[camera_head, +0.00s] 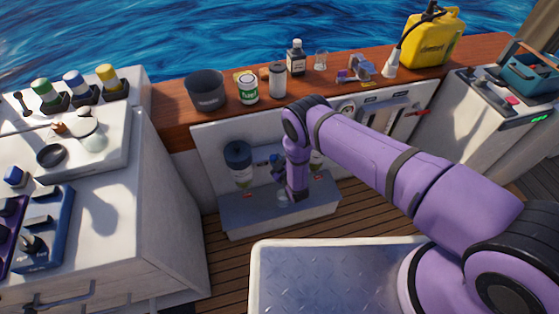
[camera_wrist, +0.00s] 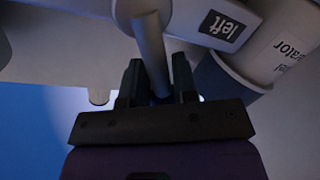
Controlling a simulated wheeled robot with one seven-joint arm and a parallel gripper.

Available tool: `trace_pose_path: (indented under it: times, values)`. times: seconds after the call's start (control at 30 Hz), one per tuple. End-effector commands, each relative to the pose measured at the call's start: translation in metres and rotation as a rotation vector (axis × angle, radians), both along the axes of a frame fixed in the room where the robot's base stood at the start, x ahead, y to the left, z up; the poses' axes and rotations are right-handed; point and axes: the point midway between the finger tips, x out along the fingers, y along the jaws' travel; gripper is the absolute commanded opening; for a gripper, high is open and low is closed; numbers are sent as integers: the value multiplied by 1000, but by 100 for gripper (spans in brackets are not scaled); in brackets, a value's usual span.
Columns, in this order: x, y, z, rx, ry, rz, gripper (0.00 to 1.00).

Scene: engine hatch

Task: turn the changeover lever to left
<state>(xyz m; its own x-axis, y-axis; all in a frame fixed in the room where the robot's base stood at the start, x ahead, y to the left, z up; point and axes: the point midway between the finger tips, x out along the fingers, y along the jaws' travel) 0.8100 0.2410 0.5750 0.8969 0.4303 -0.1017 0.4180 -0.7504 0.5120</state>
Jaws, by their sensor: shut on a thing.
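The changeover lever (camera_wrist: 150,45) is a grey round rod in the wrist view. It runs down from the top of the picture between my gripper's (camera_wrist: 157,78) dark fingers. The fingers are closed around its end. A pale part with a "left" label (camera_wrist: 222,26) is just right of the lever. In the head view my gripper is low in front of the hatch panel (camera_head: 212,145), and my arm largely hides it. The lever cannot be made out there.
A canister labelled "...ator" (camera_wrist: 278,55) stands close to my right finger in the wrist view. In the head view a dark-capped canister (camera_head: 238,165) is left of my gripper. A wooden counter (camera_head: 330,75) with containers runs above the hatch.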

Motion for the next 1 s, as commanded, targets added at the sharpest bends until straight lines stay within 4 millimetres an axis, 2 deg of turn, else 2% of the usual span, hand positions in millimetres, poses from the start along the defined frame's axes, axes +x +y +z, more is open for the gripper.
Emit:
trace_pose_path:
  times: [0.03, 0.33, 0.87, 0.9, 0.97, 1.0]
  values:
    - [-1, 6, 1, -23, -12, 7, 0]
    - [-3, 12, -3, -138, -46, 6, 0]
    - [-4, 15, -4, -162, -52, 9, 0]
    - [-4, 15, -4, -162, -52, 9, 31]
    - [-4, 15, -4, -162, -52, 9, 44]
    - [-3, 14, -4, -163, -52, 8, 44]
